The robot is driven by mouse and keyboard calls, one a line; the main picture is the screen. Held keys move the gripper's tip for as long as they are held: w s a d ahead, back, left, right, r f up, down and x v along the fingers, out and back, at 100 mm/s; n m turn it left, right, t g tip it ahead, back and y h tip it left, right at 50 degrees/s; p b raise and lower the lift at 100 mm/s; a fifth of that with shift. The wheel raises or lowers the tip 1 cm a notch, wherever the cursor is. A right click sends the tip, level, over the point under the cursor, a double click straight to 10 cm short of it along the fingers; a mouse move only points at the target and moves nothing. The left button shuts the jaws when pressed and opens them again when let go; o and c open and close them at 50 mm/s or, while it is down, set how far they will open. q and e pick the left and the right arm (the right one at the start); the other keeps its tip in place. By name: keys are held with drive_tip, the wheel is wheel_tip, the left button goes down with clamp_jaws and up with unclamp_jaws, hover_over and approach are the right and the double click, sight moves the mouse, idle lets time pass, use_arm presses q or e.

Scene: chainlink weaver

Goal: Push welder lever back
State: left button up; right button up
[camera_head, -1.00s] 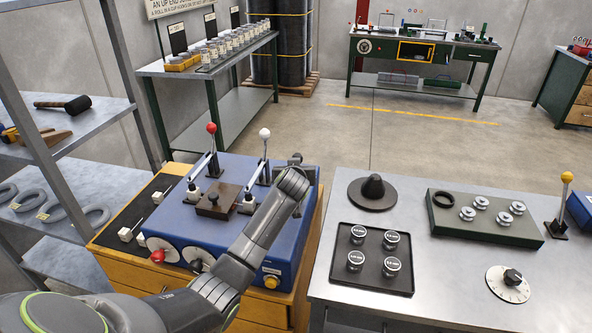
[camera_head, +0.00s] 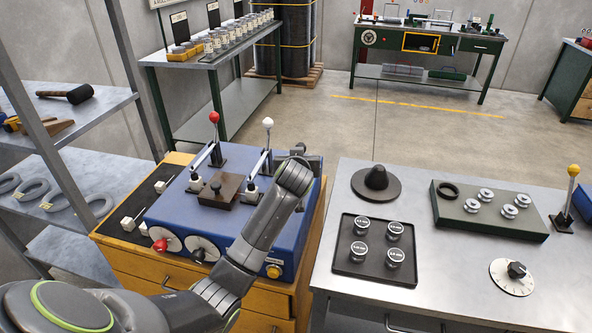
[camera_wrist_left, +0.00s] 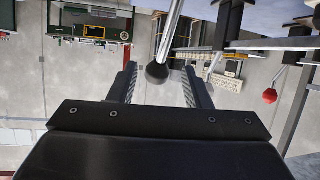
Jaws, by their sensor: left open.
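The blue machine (camera_head: 180,209) stands on a wooden cabinet at centre left. Two upright levers rise from it, one with a red knob (camera_head: 214,117) and one with a white knob (camera_head: 267,122). My left arm reaches over its right side, and its wrist hides what lies behind. In the left wrist view, my left gripper (camera_wrist_left: 160,80) is open. A metal lever with a dark round knob (camera_wrist_left: 157,72) hangs into the gap between its fingers, apart from both as far as I can see. The red knob (camera_wrist_left: 270,96) shows farther right there. My right gripper is out of view.
A metal bench (camera_head: 465,273) on the right holds a black tray (camera_head: 345,263) of round weights, a dark cone, a green block and a yellow-knobbed lever (camera_head: 573,170). Metal shelves (camera_head: 95,163) stand at left. Open floor lies behind.

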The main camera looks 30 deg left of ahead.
use_arm(q)
drive_tip(key=b+v, duration=0.1)
drive_tip(key=v, duration=1.1)
drive_tip(key=shift+b, duration=0.35)
drive_tip(key=shift+r, duration=0.1)
